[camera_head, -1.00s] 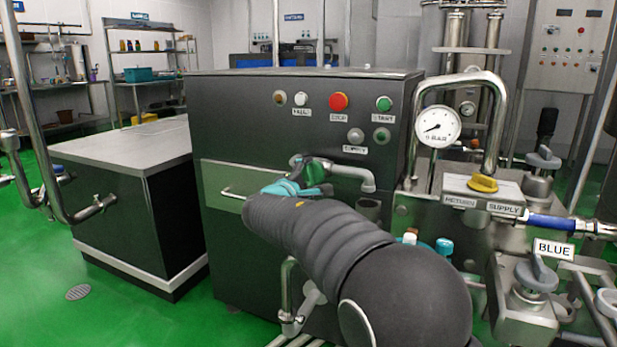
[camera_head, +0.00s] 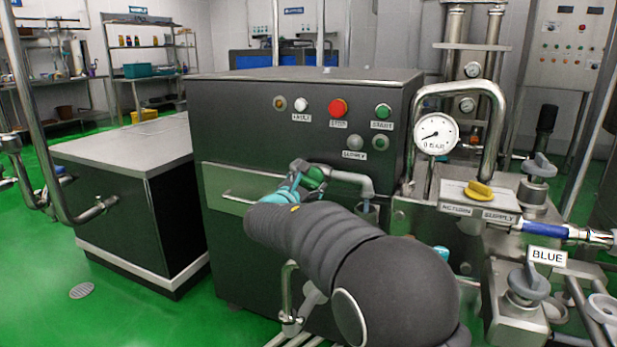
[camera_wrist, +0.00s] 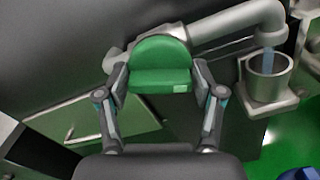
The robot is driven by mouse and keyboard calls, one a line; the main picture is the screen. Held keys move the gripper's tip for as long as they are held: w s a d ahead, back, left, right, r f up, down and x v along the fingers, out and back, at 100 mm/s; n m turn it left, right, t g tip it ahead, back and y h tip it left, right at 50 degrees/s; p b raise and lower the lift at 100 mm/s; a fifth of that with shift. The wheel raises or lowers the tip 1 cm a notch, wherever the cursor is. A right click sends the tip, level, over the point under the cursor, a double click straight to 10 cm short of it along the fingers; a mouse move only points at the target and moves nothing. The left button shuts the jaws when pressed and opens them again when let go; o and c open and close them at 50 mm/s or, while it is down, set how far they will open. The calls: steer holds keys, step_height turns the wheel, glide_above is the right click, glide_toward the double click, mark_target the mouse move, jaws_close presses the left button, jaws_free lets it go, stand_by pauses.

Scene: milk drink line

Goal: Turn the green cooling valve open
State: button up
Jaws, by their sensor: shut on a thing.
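The green cooling valve handle (camera_head: 314,177) sits on a metal pipe at the front of the dark cabinet. In the wrist view the green handle (camera_wrist: 160,66) is between the two fingers. My gripper (camera_wrist: 160,80) is shut on it, one finger at each side. In the head view my gripper (camera_head: 294,186) is partly hidden behind my arm. The spout (camera_head: 360,182) bends down right of the handle. A pale bluish stream (camera_wrist: 268,60) shows below the spout, over a small metal cup (camera_wrist: 267,77).
The cabinet (camera_head: 240,120) carries a red stop button (camera_head: 338,107) and a green start button (camera_head: 383,110). A pressure gauge (camera_head: 436,134), a yellow knob (camera_head: 479,190) and blue-labelled piping (camera_head: 546,230) stand to the right. Green floor is open at the left.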

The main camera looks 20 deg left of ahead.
steer(key=shift+r+n+p, duration=0.15)
steer(key=shift+n+p, duration=0.65)
steer(key=shift+n, duration=1.3)
steer(key=o, duration=1)
steer(key=s, duration=0.8)
steer(key=s+a, duration=0.1)
steer(key=s, duration=0.3)
steer(key=shift+d, duration=0.15)
